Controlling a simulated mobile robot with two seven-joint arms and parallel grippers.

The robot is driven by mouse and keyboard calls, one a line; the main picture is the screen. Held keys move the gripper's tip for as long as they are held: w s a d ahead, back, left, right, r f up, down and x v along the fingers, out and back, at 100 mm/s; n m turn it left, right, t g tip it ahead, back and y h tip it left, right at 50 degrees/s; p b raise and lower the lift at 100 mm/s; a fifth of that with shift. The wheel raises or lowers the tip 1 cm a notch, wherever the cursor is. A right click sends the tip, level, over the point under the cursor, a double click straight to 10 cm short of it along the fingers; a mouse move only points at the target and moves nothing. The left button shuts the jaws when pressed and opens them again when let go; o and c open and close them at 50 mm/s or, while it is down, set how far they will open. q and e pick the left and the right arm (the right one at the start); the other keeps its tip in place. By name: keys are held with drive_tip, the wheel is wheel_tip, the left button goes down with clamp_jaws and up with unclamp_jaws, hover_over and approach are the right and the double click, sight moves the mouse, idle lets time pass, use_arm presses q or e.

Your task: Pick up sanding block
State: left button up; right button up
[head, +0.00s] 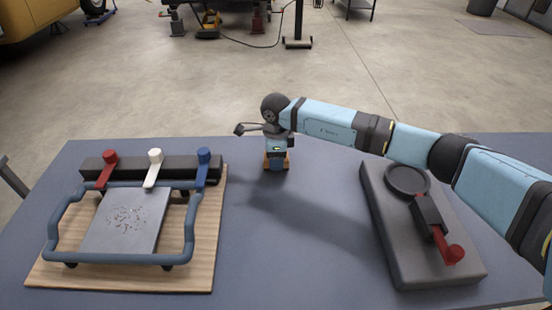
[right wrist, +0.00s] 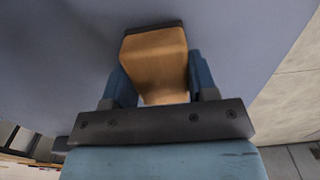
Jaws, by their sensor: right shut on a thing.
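The sanding block is an orange-brown wooden block with a dark edge. In the right wrist view the sanding block (right wrist: 155,58) sits between the two blue fingers of my right gripper (right wrist: 160,82), which is shut on it. In the head view my right gripper (head: 277,161) points down at the far middle of the table, and only small orange parts of the block (head: 266,161) show beside the fingers. I cannot tell whether the block touches the tabletop. My left gripper is not in view.
On the blue-grey table (head: 290,265), a wooden board (head: 120,279) at left carries a blue tubular frame, a grey plate and red, white and blue levers. A dark grey slab (head: 405,250) with a round ring and red-tipped lever lies at right. The table between them is clear.

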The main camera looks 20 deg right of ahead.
drive_tip(key=shift+r, duration=0.2)
wheel_tip(320, 180, up, 20)
drive_tip(key=shift+f, duration=0.15)
drive_tip(key=shift+o, duration=1.1)
drive_tip(key=shift+c, duration=0.5)
drive_tip(key=shift+a+f, duration=0.1)
